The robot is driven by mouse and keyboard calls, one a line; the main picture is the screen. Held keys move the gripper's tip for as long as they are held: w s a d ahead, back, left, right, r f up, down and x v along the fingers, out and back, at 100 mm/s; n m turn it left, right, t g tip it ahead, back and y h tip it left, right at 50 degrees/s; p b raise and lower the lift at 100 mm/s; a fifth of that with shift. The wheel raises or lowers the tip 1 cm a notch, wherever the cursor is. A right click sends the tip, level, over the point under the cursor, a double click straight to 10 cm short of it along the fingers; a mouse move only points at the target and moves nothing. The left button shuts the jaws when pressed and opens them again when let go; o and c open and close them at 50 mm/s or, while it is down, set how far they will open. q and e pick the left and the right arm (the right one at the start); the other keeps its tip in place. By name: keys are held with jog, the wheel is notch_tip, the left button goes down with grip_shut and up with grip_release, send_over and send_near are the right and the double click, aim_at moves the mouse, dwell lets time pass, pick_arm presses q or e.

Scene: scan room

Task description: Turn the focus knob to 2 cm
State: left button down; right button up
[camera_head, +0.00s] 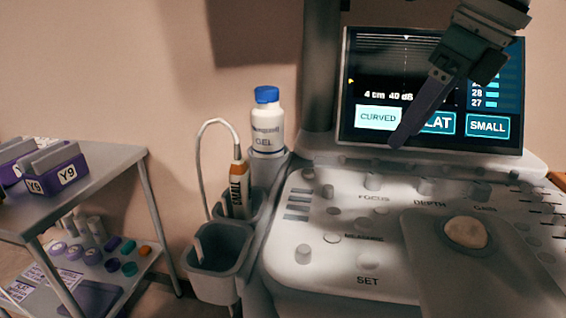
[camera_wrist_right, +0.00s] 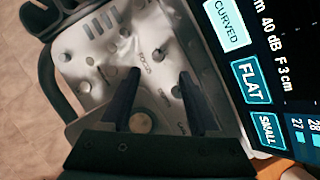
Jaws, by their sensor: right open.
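The focus knob (camera_head: 373,181) is a small grey knob above the FOCUS label on the white control panel (camera_head: 300,215). In the right wrist view, a knob (camera_wrist_right: 161,50) stands by the FOCUS label, ahead of the fingertips. The monitor (camera_head: 372,62) shows a depth and gain line; in the wrist view, its screen (camera_wrist_right: 283,75) reads "40 dB F 3 cm". My right gripper (camera_head: 398,142) hangs in front of the monitor, above the panel and apart from the knob. In the wrist view, its two dark fingers (camera_wrist_right: 158,80) are spread and empty. My left gripper is not in view.
DEPTH and GAIN knobs stand right of FOCUS, and a trackball (camera_head: 466,232) sits in front. A gel bottle (camera_head: 267,120) and an orange-white probe (camera_head: 240,183) stand in holders at the left. A cart (camera_head: 110,165) with purple boxes is further left.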

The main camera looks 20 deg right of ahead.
aim_at(375, 176)
jog(key=b+x, duration=0.1)
jog(key=x, duration=0.7)
jog(key=shift+a+f, duration=0.25)
jog(key=shift+f, duration=0.15)
grip_shut()
